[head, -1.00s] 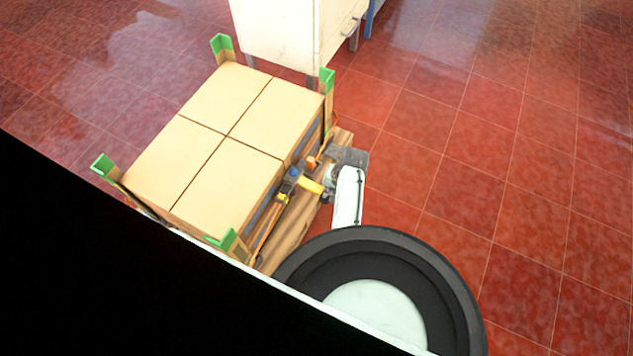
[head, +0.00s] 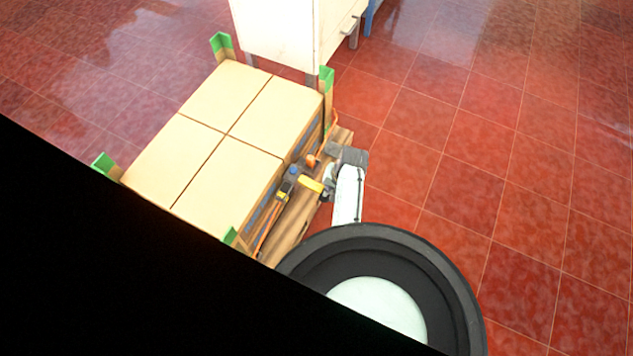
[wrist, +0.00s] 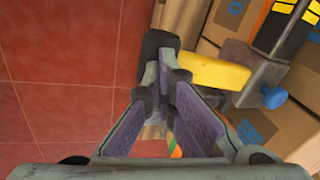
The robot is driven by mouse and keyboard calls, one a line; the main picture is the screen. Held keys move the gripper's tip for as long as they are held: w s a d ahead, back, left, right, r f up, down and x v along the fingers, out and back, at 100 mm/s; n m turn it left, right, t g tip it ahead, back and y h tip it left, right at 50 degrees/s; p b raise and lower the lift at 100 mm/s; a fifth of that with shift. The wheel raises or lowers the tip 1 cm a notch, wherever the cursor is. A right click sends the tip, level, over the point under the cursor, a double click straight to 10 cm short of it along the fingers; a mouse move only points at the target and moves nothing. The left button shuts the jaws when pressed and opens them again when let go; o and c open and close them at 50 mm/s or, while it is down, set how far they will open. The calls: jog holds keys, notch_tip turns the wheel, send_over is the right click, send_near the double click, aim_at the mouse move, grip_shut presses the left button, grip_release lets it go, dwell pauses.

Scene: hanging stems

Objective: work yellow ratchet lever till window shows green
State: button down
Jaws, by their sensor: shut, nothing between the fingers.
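The yellow ratchet lever (head: 311,186) sticks out from the strap tensioner on the near side of the carton stack. In the wrist view the lever (wrist: 212,72) lies right of my gripper (wrist: 162,82), its free end close beside the fingertips. I cannot tell if they touch. My gripper is shut with nothing between its fingers, and it shows small in the head view (head: 327,183). A blue knob (wrist: 274,97) and a grey housing (wrist: 262,72) sit at the lever's inner end. Black and yellow stripes (wrist: 290,25) show above. I cannot make out the window or its colour.
Cartons (head: 225,135) stand on a wooden pallet (head: 298,226), with green corner guards (head: 327,80) and an orange strap (head: 265,240). A white cabinet (head: 280,30) stands behind. The red tiled floor (head: 470,170) to the right is clear.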

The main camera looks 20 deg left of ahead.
jog(key=shift+x, duration=0.8)
